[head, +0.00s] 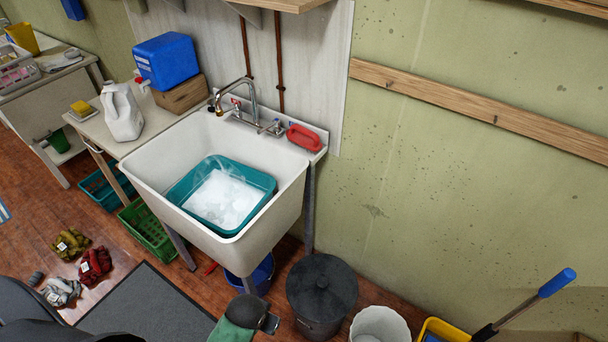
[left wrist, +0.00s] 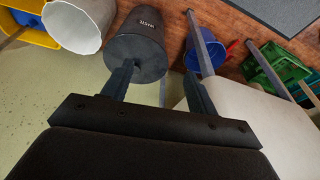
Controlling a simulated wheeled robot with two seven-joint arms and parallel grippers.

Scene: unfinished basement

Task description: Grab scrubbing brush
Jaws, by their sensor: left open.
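The scrubbing brush is the red block-like brush (head: 304,138) on the back right ledge of the white utility sink (head: 285,172), right of the tap. Its bristles cannot be made out. My left gripper (left wrist: 157,73) is open and empty in the left wrist view. Its two fingers point towards the dark lidded bin (left wrist: 135,45), with the white side of the sink (left wrist: 255,118) close by on the right. The brush is not in the left wrist view. A green and black form at the bottom of the head view may be part of my arm. My right gripper is not clearly seen.
A teal basin (head: 258,180) with suds sits in the sink under the metal tap (head: 252,95). A white jug (head: 122,112) and blue box (head: 167,60) stand left. The dark bin (head: 321,290), white bucket (head: 380,325) and yellow bucket (head: 437,330) stand on the floor at right.

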